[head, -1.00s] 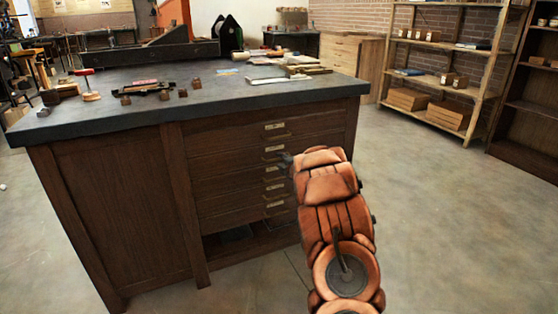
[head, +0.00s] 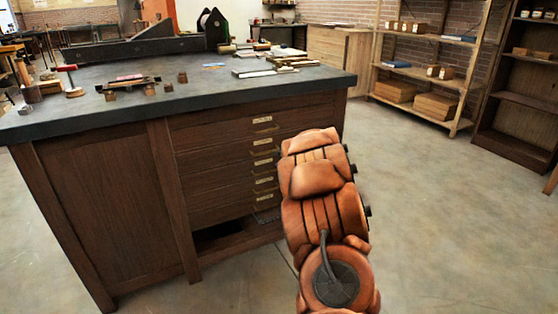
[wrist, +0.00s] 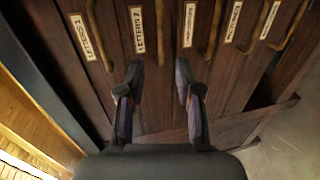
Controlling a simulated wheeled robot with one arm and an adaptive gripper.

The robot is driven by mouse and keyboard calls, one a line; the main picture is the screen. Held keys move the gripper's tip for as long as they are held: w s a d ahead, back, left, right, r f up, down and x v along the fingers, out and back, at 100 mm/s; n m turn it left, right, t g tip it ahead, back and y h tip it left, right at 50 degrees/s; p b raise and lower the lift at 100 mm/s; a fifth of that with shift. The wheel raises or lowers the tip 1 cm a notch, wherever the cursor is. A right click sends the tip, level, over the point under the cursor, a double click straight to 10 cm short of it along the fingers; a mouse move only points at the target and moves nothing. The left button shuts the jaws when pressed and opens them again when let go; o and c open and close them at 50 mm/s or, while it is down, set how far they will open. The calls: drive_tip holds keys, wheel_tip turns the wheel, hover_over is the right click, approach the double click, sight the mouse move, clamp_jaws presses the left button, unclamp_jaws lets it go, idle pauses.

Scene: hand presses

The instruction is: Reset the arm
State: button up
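My arm (head: 322,215), with orange-brown padded covers, rises in front of the cabinet in the head view; my gripper is hidden behind it there. In the wrist view my gripper (wrist: 160,82) shows two dark fingers spread apart with nothing between them. Beyond the fingertips are the wooden drawer fronts, with paper labels (wrist: 138,30) and long handles (wrist: 213,30). I cannot tell whether the fingers touch the drawers.
The dark-topped cabinet (head: 85,220) fills the left and middle. Its top carries flat bars (head: 265,72), small wooden blocks (head: 168,87) and a dark press (head: 140,48). Shelves (head: 425,72) stand at the back right. The floor (head: 440,210) on the right is clear.

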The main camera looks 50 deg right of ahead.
drive_tip(key=shift+r, duration=0.1)
idle(0.3)
drive_tip(key=s+a+r+m+g+h+p, duration=0.1)
drive_tip(key=s+a+r+m+g+p, duration=0.35)
drive_tip(key=a+r+p, duration=0.45)
drive_tip(key=s+a+r+m+g+h+p, duration=0.1)
drive_tip(key=s+a+r+m+g+p, duration=0.3)
drive_tip(key=a+r+p, duration=0.55)
drive_tip(key=s+a+r+m+g+y+p, duration=0.2)
drive_tip(key=s+a+r+p, duration=0.2)
drive_tip(key=s+a, duration=0.6)
drive_tip(key=s+a+r+m+g+y+p, duration=0.1)
drive_tip(key=s+a+r+p, duration=0.4)
drive_tip(key=s+a, duration=0.5)
drive_tip(key=s+a+r+m+g+y+p, duration=0.2)
drive_tip(key=s+a+r+g+y+p, duration=0.2)
drive_tip(key=s+a, duration=0.6)
drive_tip(key=shift+s+a+r+m+g+p, duration=0.35)
drive_tip(key=shift+s+r+g, duration=0.25)
drive_tip(key=shift+s, duration=0.5)
